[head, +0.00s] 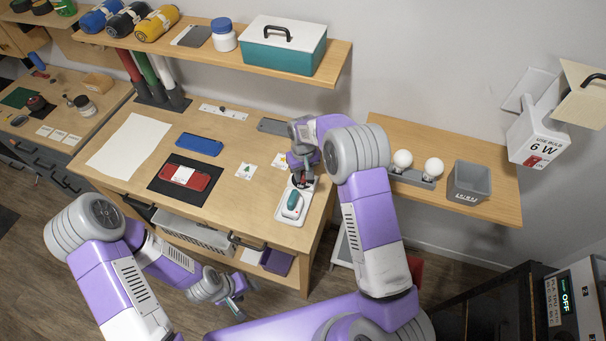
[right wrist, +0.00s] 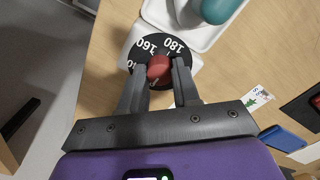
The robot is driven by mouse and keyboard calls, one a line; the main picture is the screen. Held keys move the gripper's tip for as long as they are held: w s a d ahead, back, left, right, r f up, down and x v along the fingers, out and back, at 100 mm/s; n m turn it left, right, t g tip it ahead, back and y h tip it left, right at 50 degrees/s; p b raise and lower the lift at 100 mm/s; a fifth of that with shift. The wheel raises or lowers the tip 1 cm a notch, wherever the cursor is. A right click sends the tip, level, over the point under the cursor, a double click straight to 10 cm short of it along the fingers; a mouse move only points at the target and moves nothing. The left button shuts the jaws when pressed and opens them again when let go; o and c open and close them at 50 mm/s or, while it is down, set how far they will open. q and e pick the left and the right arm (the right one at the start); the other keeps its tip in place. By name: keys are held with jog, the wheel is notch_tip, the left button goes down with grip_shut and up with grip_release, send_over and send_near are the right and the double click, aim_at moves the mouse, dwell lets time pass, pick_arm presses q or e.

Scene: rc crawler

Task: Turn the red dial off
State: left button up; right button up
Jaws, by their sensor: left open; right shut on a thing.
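My right gripper (right wrist: 157,72) is shut on the red knob, with a finger on each side. In the head view my right gripper (head: 303,178) is over the right end of the workbench and largely hides the dial. My left gripper (head: 236,302) is open and empty, low in front of the bench.
The workbench (head: 225,222) holds a red device (head: 196,180) on a black mat, a blue case (head: 199,144) and small cards (head: 245,171). A shelf (head: 375,128) on the right carries bulbs (head: 403,159) and a grey bin (head: 468,182).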

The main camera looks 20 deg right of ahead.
aim_at(303, 175)
jog(key=shift+n, duration=0.5)
jog(key=o, duration=1.1)
jog(key=shift+c, duration=0.2)
notch_tip(303, 175, up, 8)
jog(key=shift+f, duration=0.15)
